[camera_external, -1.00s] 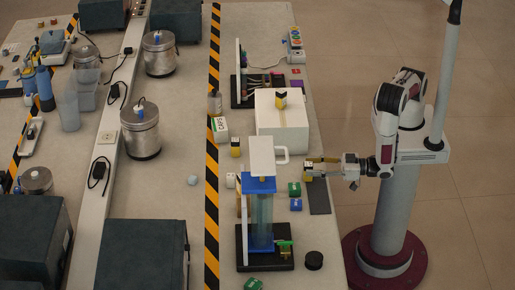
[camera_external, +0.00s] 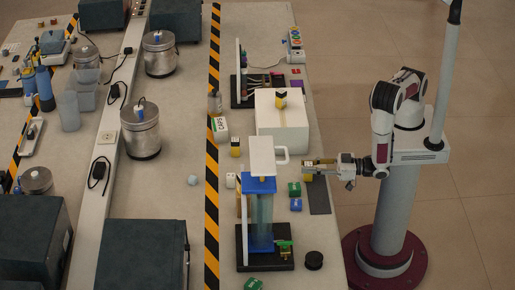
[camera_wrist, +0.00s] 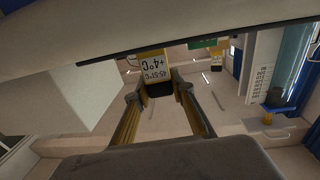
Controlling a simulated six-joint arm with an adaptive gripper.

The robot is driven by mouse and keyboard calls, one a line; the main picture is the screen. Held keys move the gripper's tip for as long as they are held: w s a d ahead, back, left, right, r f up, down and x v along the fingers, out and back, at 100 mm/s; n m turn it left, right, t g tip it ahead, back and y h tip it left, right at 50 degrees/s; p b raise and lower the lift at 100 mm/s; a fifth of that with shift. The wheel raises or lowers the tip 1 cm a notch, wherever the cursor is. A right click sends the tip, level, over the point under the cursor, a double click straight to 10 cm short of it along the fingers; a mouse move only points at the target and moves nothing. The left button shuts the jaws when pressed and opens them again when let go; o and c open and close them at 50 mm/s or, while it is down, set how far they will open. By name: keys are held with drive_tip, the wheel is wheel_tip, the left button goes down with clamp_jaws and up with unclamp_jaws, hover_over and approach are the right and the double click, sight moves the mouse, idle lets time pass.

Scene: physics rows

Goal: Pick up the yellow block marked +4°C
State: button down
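The yellow block marked +4°C (camera_wrist: 155,66) shows in the wrist view with its white label upside down and a black end towards me. My gripper (camera_wrist: 159,90) has a finger on each side of that black end, with no clear gap, so it looks shut on the block. In the external view my gripper (camera_external: 315,164) is over the table's right edge, right of the blue-topped stand. The block is hard to make out from the fingers there.
A white box (camera_external: 282,122) with a yellow-black block (camera_external: 281,98) on top stands behind my gripper. A blue-and-white stand (camera_external: 261,215) is to the left. Another yellow block (camera_external: 235,147) stands farther left.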

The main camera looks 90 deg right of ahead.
sight(310, 164)
drive_tip(key=shift+r, duration=0.1)
idle(0.3)
drive_tip(key=shift+r, duration=4.95)
